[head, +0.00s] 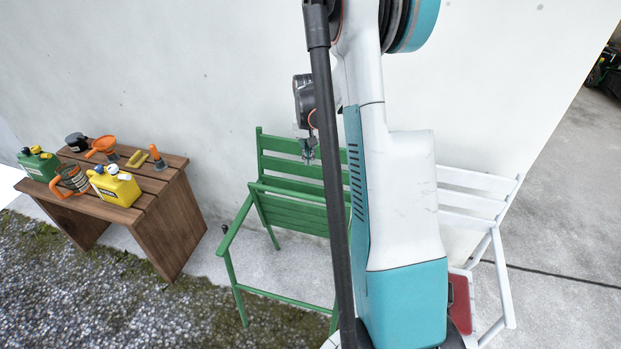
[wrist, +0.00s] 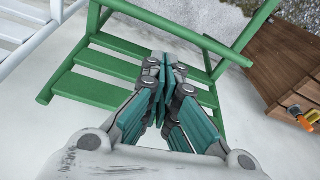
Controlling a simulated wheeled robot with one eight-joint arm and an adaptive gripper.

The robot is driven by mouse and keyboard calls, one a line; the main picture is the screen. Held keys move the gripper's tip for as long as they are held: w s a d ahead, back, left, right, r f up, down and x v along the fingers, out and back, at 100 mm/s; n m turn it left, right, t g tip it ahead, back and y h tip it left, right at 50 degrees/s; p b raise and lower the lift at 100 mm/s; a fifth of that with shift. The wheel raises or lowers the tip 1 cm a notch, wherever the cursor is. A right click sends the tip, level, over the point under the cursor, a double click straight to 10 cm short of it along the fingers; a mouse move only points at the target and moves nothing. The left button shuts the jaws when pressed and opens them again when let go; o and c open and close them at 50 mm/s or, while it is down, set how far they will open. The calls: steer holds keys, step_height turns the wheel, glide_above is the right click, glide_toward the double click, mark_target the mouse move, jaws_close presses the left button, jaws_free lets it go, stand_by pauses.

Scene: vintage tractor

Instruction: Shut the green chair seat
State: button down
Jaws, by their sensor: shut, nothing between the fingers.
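The green chair (head: 278,143) stands against the white wall, left of my arm in the head view. Its slatted seat (head: 285,208) looks tilted up in front of the backrest slats. My arm hides the chair's right side. My gripper (head: 308,156) is at the height of the upper backrest slats. In the wrist view the shut fingers (wrist: 165,68) overlap the green slats (wrist: 95,90), with nothing between them. I cannot tell whether the fingertips touch the chair.
A wooden table (head: 165,190) at left holds a yellow can (head: 115,187), a green can (head: 38,163) and several tools. A white chair (head: 480,205) with a red object (head: 461,300) stands right of my arm. Gravel (head: 120,300) lies in front.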

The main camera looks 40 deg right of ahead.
steer(key=d+f+m, duration=0.2)
steer(key=d+f, duration=0.3)
steer(key=d, duration=0.2)
step_height(320, 180, down, 11)
steer(key=s+a+b, duration=0.1)
steer(key=a+b, duration=0.1)
steer(key=b, duration=0.1)
steer(key=shift+s+f, duration=0.2)
steer(key=shift+s, duration=0.2)
steer(key=shift+f, duration=0.1)
